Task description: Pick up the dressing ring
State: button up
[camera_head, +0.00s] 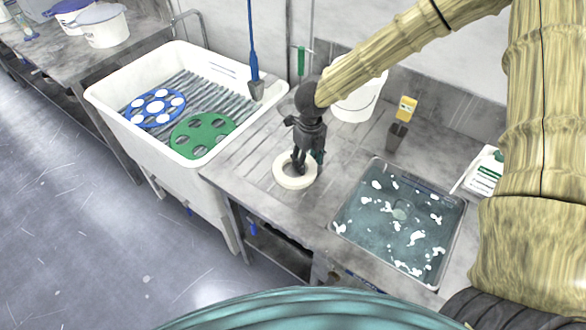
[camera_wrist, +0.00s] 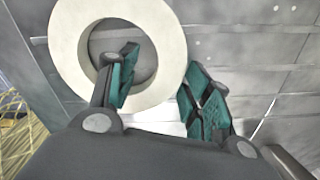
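The dressing ring (camera_head: 294,184) is a cream-white ring lying flat on the grey draining worktop (camera_head: 245,168), between the two basins. It also fills the upper left of the wrist view (camera_wrist: 68,42). My gripper (camera_head: 308,161) points down at the ring from above. In the wrist view my gripper (camera_wrist: 161,62) is open, with teal finger pads. The left finger shows over the ring's hole and the right finger just outside its outer edge, so the ring's wall lies between them. I cannot tell whether either finger touches it.
A white sink (camera_head: 117,118) at left holds a blue disc (camera_head: 140,117) and a green disc (camera_head: 203,139). A water-filled metal basin (camera_head: 385,232) with white foam lies to the right. A white bucket (camera_head: 356,104), a dark cup (camera_head: 396,137) and a white container (camera_head: 484,174) stand behind.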

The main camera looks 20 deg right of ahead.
jog(key=shift+s+d+r, duration=0.1)
jog(key=shift+s+r, duration=0.45)
jog(key=shift+s, duration=0.3)
jog(key=c, duration=0.5)
jog(key=shift+w+f, duration=0.15)
jog(key=shift+w, duration=0.05)
jog(key=c, duration=0.4)
jog(key=shift+w+f, duration=0.55)
jog(key=shift+w, duration=0.1)
grip_shut()
jog(key=shift+s+r, duration=0.15)
jog(key=shift+s, duration=0.05)
